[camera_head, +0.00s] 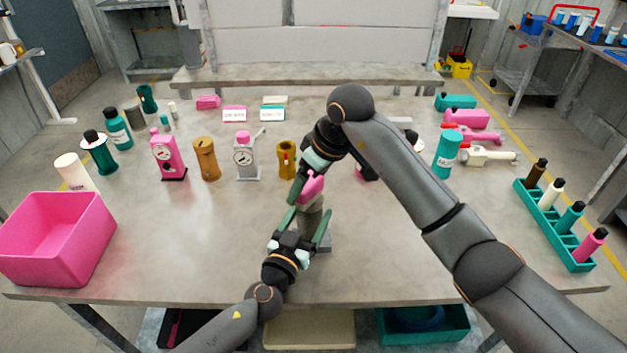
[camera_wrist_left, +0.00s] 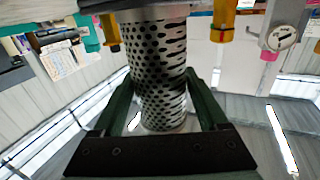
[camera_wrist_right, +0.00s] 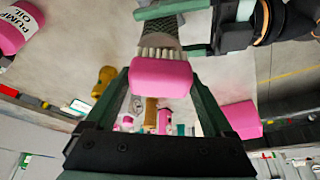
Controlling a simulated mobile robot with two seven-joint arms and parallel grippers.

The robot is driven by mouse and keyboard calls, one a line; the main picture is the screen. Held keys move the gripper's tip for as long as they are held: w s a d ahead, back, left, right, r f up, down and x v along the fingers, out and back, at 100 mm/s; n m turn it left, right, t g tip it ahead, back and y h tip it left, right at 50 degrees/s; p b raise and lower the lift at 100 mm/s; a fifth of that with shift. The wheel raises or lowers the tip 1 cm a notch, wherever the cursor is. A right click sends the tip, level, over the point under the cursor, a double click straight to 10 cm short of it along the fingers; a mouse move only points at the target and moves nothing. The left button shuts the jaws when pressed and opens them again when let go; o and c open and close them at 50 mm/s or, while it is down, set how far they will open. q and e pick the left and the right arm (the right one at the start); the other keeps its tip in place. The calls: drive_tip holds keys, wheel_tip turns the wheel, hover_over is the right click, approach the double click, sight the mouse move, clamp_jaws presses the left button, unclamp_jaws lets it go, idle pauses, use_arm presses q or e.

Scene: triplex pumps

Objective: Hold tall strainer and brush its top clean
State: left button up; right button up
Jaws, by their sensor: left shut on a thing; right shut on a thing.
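The tall strainer (camera_head: 309,219) is a grey perforated metal cylinder standing upright at the table's front middle. My left gripper (camera_head: 303,222) is shut on its sides; its holes show large in the left wrist view (camera_wrist_left: 160,65). My right gripper (camera_head: 308,188) is shut on a pink brush (camera_head: 312,188) just above the strainer. In the right wrist view the brush's pink block (camera_wrist_right: 160,77) sits between the fingers, with pale bristles (camera_wrist_right: 161,53) against the strainer's top end (camera_wrist_right: 161,36). Whether the bristles press on it is unclear.
A pink bin (camera_head: 60,240) stands at the left front. A teal rack (camera_head: 552,228) of bottles is at the right. Gauges and bottles line the back.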

sight(325, 178)
drive_tip(key=shift+s+a+f, duration=0.1)
drive_tip(key=shift+s+a, duration=0.2)
drive_tip(key=shift+a, duration=0.35)
drive_tip(key=shift+s+a+f, duration=0.1)
drive_tip(key=shift+s+a, duration=0.15)
drive_tip(key=shift+a, duration=0.4)
drive_tip(key=shift+r, duration=0.15)
drive_tip(key=shift+d, duration=0.1)
drive_tip(key=shift+w+d+r, duration=0.1)
drive_tip(key=shift+w+d, duration=0.25)
drive_tip(key=shift+d, duration=0.4)
drive_tip(key=shift+w+d, duration=0.3)
drive_tip(key=shift+d, duration=0.4)
drive_tip(key=shift+w+d, duration=0.3)
drive_tip(key=shift+d, duration=0.45)
drive_tip(key=shift+w+d, duration=0.25)
drive_tip(key=shift+d, duration=0.45)
drive_tip(key=shift+s+a, duration=0.4)
drive_tip(key=shift+a, duration=0.6)
drive_tip(key=shift+s+a, duration=0.45)
drive_tip(key=shift+a, duration=0.5)
drive_tip(key=shift+s+a, duration=0.4)
drive_tip(key=shift+a, duration=0.6)
drive_tip(key=shift+w+d, duration=0.4)
drive_tip(key=shift+d, duration=0.6)
drive_tip(key=shift+w+d, duration=0.45)
drive_tip(key=shift+d, duration=0.5)
drive_tip(key=shift+w+d, duration=0.4)
drive_tip(key=shift+d, duration=0.6)
